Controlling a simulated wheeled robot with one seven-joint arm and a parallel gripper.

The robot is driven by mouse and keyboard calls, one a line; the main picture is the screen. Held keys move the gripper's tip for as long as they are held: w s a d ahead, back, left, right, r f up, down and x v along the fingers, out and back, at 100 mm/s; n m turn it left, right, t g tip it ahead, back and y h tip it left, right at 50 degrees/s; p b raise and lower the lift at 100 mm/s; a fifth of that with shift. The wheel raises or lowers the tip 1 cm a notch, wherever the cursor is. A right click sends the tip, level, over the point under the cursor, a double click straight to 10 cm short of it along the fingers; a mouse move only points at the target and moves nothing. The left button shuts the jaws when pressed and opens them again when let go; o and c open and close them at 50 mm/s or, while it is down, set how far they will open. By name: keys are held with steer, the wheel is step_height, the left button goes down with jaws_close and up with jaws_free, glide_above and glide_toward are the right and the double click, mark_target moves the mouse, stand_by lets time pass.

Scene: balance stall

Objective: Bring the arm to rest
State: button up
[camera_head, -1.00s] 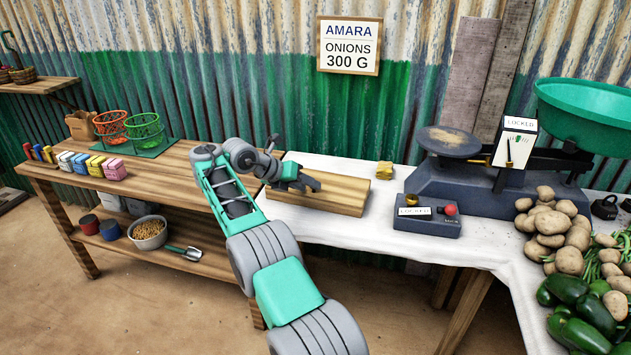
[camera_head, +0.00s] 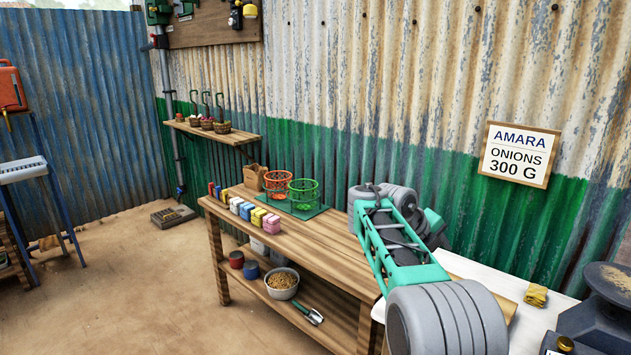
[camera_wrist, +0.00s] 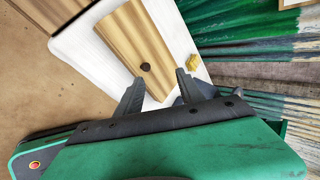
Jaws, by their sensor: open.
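My arm (camera_head: 400,245) reaches up from the lower right in the head view, folded over the right end of the wooden workbench (camera_head: 318,255). My gripper's fingers are hidden behind the arm there. In the wrist view my gripper (camera_wrist: 157,88) is open, with its two dark fingers apart. Nothing is held between them. A small dark round spot or object (camera_wrist: 145,67) shows on the board.
Orange (camera_head: 277,183) and green (camera_head: 303,193) baskets stand on the bench beside several coloured blocks. Open floor (camera_head: 130,290) lies at left.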

steer(key=s+a+r+n+y+p, duration=0.3)
steer(key=s+a+r+n, duration=0.3)
steer(key=n, duration=0.5)
steer(key=s+a+f+n+y+p, duration=0.1)
steer(key=s+a+n+p, duration=0.1)
steer(key=s+a+n, duration=0.2)
steer(key=s+a+f+n+y+p, duration=0.2)
steer(key=s+a+n, duration=0.2)
steer(key=s+n, duration=0.6)
steer(key=s+a+f+n+y+p, duration=0.1)
steer(key=s+a+n, duration=0.4)
steer(key=s, duration=0.6)
steer(key=shift+s+f+n+g+y+p, duration=0.15)
steer(key=shift+f+n+g+y+p, duration=0.2)
steer(key=shift+f+n+p, duration=0.65)
